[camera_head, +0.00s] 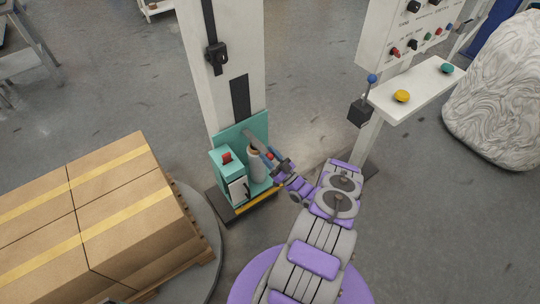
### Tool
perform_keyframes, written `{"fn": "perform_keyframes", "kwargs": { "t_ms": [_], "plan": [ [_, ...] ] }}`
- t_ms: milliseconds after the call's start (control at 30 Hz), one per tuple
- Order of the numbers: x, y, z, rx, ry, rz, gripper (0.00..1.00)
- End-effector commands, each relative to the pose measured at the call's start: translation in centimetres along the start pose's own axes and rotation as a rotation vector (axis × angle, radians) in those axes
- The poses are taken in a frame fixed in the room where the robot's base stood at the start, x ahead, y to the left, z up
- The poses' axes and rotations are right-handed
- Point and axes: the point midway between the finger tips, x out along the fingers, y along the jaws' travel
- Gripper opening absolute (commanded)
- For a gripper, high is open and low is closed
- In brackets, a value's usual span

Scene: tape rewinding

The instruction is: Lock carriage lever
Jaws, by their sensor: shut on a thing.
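The teal carriage (238,134) sits low on the white mast in the camera_head view. It holds an upright pale roll (256,165) and a teal box with a red part (227,158) on top. A grey bar, which looks like the carriage lever (252,138), slants from the carriage top down to the right. My gripper (270,160) is at the lower end of this bar, right of the roll, and is shut on it. The fingers are small and partly hidden, so the exact grip is unclear. A red spot shows beside them.
A pallet of taped cardboard boxes (100,215) stands on a round turntable (207,240) at left. A control panel (410,35) and a shelf with yellow and green buttons (425,88) stand at right, near a blue-knobbed lever (372,78). A wrapped white load (500,95) is far right.

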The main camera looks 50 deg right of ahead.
Motion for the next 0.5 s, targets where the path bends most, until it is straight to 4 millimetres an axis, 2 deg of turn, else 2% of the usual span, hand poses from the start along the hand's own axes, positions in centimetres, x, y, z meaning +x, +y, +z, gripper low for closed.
{"fn": "perform_keyframes", "kwargs": {
  "t_ms": [67, 100, 267, 500],
  "plan": [
    [0.29, -0.44, 0.06, 0.008, 0.002, -0.011, 0.0],
    [0.3, -0.44, 0.06, 0.007, 0.002, -0.011, 0.47],
    [0.21, -0.27, 0.03, 0.005, 0.002, -0.008, 0.62],
    [0.0, 0.04, 0.07, 0.004, 0.001, -0.003, 0.62]
  ]
}}
